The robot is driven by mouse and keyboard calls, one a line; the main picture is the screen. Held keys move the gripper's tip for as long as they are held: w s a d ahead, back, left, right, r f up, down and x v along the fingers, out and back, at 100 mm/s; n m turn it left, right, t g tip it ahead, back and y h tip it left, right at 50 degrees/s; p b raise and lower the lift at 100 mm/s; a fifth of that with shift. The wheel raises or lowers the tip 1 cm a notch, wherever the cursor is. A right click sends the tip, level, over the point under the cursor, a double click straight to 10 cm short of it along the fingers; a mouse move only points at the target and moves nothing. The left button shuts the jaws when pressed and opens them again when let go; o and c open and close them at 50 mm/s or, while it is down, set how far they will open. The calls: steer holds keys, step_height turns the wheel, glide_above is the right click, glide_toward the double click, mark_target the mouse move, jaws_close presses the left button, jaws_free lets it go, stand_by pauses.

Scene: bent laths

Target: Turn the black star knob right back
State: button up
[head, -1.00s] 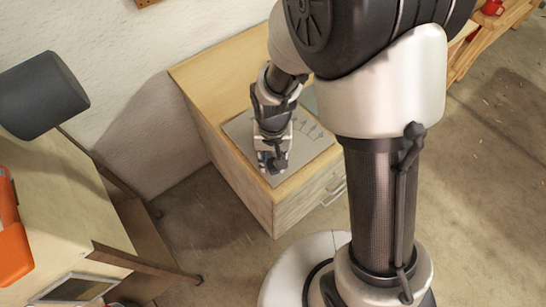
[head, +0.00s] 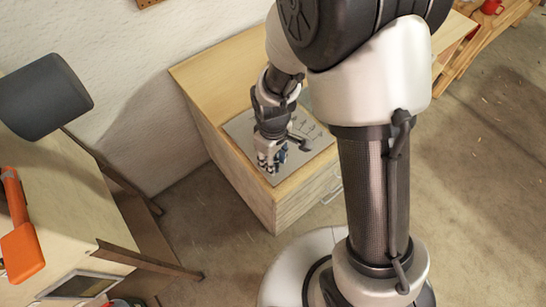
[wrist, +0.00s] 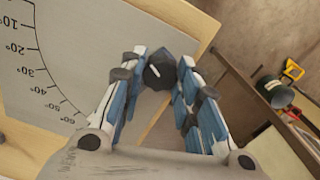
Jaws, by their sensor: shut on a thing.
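The black star knob (wrist: 159,72) shows in the wrist view between the tips of my gripper's blue-padded fingers, with a white line on its top. My gripper (wrist: 160,78) is shut on it. In the head view my gripper (head: 270,164) is over the front left part of the grey plate (head: 240,126) on the wooden cabinet. The knob cannot be made out clearly there. In the wrist view the plate (wrist: 75,45) carries a curved degree scale (wrist: 40,60), with marks from 10 to 60 readable.
The wooden cabinet (head: 202,75) stands against the white wall. A table with an orange tool (head: 22,250) and a dark lamp-like shape (head: 42,95) is at the left. A wooden bench (head: 480,45) is at the back right. Floor at the right is clear.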

steer(key=n, duration=0.3)
steer(key=shift+n, duration=0.5)
steer(key=o, duration=1.1)
step_height(320, 180, up, 12)
steer(key=shift+r, duration=0.1)
stand_by(0.6)
